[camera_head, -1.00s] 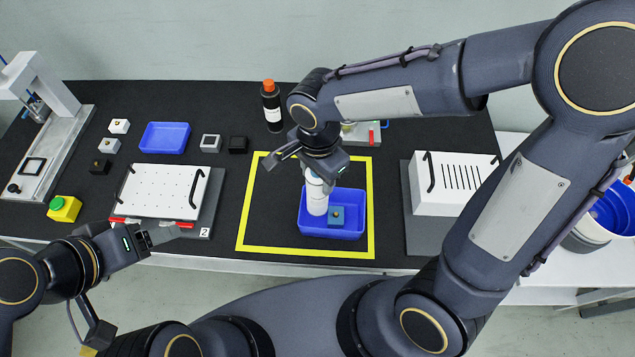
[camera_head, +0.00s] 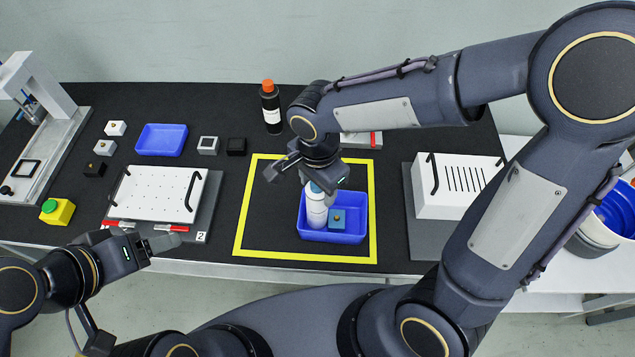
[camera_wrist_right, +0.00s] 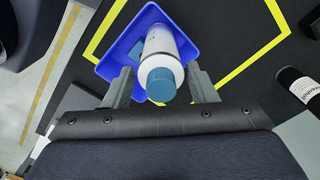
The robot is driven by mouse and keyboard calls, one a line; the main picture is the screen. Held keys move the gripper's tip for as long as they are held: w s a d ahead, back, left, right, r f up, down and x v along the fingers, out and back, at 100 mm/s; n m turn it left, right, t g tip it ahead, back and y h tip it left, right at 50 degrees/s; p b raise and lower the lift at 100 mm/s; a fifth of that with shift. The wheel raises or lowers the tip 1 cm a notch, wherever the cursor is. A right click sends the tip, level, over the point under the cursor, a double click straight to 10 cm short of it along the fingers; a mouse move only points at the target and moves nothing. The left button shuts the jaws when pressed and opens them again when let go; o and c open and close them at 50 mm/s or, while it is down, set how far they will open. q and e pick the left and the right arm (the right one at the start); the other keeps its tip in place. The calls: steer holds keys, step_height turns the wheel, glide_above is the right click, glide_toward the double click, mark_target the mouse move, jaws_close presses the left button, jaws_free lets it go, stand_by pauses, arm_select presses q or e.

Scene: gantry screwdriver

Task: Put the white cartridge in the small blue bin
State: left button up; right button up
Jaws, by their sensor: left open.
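The white cartridge (camera_head: 316,211) has a blue cap and stands about upright in the blue bin (camera_head: 358,232) inside the yellow outline, beside a blue-grey cube (camera_head: 338,219). My right gripper (camera_head: 308,180) is just above the bin. In the right wrist view its open fingers (camera_wrist_right: 163,82) stand on either side of the cartridge (camera_wrist_right: 163,48), with small gaps; the bin (camera_wrist_right: 119,45) shows beyond. My left gripper (camera_head: 165,242) is open and empty near the table's front edge, by the white perforated plate.
An empty blue tray (camera_head: 162,140) lies at the back left among small cubes. A dark bottle with an orange cap (camera_head: 270,107) stands behind the yellow outline (camera_head: 243,205). A white slotted box (camera_head: 452,186) stands to the right and a white perforated plate (camera_head: 155,194) to the left.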

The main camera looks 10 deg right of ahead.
steer(key=shift+o, duration=1.2)
steer(key=shift+f, duration=0.2)
steer(key=shift+r, duration=0.15)
steer(key=shift+w+r+p, duration=0.1)
steer(key=shift+r+p, duration=0.65)
steer(key=shift+r, duration=0.15)
step_height(320, 180, up, 11)
steer(key=s+d+f+n+t+y, duration=0.2)
steer(key=s+d+n+t, duration=0.3)
steer(key=s+d+n, duration=0.5)
steer(key=shift+s+d+t+y+p, duration=0.35)
steer(key=shift+s+d+y, duration=0.15)
steer(key=shift+d+y, duration=0.5)
